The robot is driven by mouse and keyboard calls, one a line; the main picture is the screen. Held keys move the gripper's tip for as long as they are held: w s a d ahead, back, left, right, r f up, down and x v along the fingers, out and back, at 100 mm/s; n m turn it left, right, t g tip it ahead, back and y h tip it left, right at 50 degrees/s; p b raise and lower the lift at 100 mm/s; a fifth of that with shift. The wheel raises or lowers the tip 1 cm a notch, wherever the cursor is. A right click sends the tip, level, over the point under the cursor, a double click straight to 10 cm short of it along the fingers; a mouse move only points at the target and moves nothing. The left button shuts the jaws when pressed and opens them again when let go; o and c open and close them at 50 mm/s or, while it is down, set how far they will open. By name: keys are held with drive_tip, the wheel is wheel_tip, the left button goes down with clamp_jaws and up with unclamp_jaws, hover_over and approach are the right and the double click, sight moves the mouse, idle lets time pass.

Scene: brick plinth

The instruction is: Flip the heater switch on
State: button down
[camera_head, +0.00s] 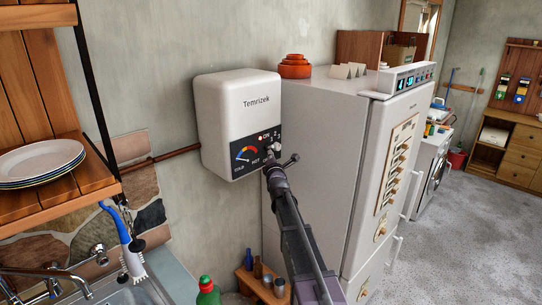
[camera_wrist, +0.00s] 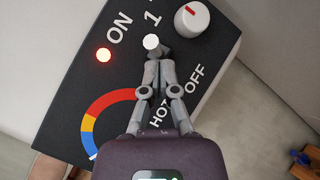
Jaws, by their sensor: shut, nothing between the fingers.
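The heater (camera_head: 235,95) is a white box on the wall marked "Temrizek", with a black control panel low on its front. The panel (camera_wrist: 75,75) fills much of the wrist view, tilted. A red light (camera_wrist: 103,55) beside "ON" glows. The switch (camera_wrist: 151,42) shows as a pale round tip by the "1", between "ON" and "OFF"; its lever is hidden behind my fingers. My gripper (camera_wrist: 160,50) is shut and empty, its fingertips right at the switch; whether they touch I cannot tell. In the head view my gripper (camera_head: 272,163) is at the panel's lower right.
A white knob (camera_wrist: 192,18) with a red mark sits close to my fingertips. A tall fridge (camera_head: 335,125) stands just right of the heater. A copper pipe (camera_head: 165,157) runs to its left side. Shelf, plates (camera_head: 40,162) and sink lie at left.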

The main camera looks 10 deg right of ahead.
drive_tip(key=a+b+v, duration=0.2)
drive_tip(key=v, duration=1.1)
drive_tip(key=shift+r, duration=0.35)
drive_tip(key=shift+w, duration=0.1)
drive_tip(key=s+a+f+m+g+y+b, duration=0.1)
drive_tip(key=s+a+f+m+g, duration=0.1)
drive_tip(key=s+f+m+g, duration=0.45)
drive_tip(key=s+a+f+m+g+y, duration=0.2)
drive_tip(key=s+a+f+m+g, duration=0.15)
drive_tip(key=f, duration=0.65)
drive_tip(key=s+f+m+g, duration=0.2)
drive_tip(key=s+m+g, duration=0.1)
drive_tip(key=s, duration=0.4)
drive_tip(key=s+f+m+g+b, duration=0.1)
drive_tip(key=s+f+m+g, duration=0.2)
drive_tip(key=s+m, duration=0.3)
drive_tip(key=s+f+m+g+h, duration=0.1)
drive_tip(key=s+f+m+g, duration=0.2)
drive_tip(key=s, duration=0.5)
drive_tip(key=shift+d+f+m+g+b, duration=0.15)
drive_tip(key=shift+d+m+g+b, duration=0.2)
drive_tip(key=shift+m+g, duration=0.4)
